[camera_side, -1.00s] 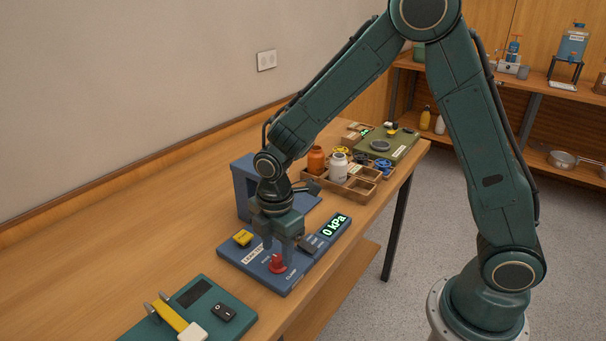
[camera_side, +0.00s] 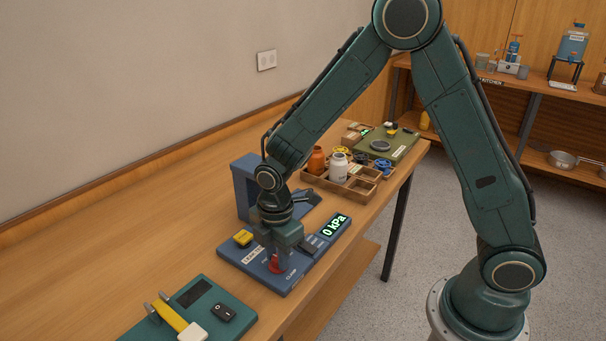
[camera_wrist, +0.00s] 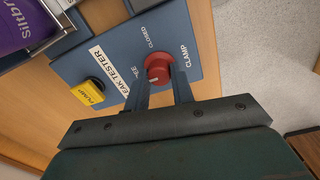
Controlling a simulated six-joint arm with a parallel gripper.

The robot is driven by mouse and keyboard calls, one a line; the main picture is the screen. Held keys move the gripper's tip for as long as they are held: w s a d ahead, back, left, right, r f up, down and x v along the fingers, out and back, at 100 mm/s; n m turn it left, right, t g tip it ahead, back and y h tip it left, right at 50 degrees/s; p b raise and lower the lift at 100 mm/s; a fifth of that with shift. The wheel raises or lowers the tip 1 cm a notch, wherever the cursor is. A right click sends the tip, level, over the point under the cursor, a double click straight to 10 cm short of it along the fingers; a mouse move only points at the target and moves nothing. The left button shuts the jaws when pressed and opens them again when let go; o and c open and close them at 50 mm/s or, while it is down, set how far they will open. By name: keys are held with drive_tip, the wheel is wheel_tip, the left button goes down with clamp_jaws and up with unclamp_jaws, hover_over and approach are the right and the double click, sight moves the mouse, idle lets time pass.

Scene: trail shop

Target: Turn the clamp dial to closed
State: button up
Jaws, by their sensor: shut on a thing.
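The red clamp dial (camera_side: 277,264) sits near the front edge of the blue leak tester (camera_side: 286,284). In the wrist view the dial (camera_wrist: 158,68) is between my fingers, beside the printed words CLAMP and CLOSED. A white mark shows on its lower side, away from the word CLOSED. My gripper (camera_side: 277,256) is low over the panel and shut on the dial; it also shows in the wrist view (camera_wrist: 160,80). The fingers partly cover the dial in the side view.
The tester has a yellow pump button (camera_side: 243,237) and a display (camera_side: 336,226) reading 0 kPa. A teal device (camera_side: 225,290) with a black switch stands at the front left. A wooden tray (camera_side: 365,190) with bottles is behind. The table at left is clear.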

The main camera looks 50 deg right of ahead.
drive_tip(key=shift+m, duration=0.4)
drive_tip(key=m, duration=0.8)
drive_tip(key=shift+w, duration=0.1)
drive_tip(key=m, duration=0.4)
drive_tip(key=shift+m, duration=0.3)
drive_tip(key=m, duration=0.4)
drive_tip(key=shift+m, duration=0.3)
drive_tip(key=o, duration=1)
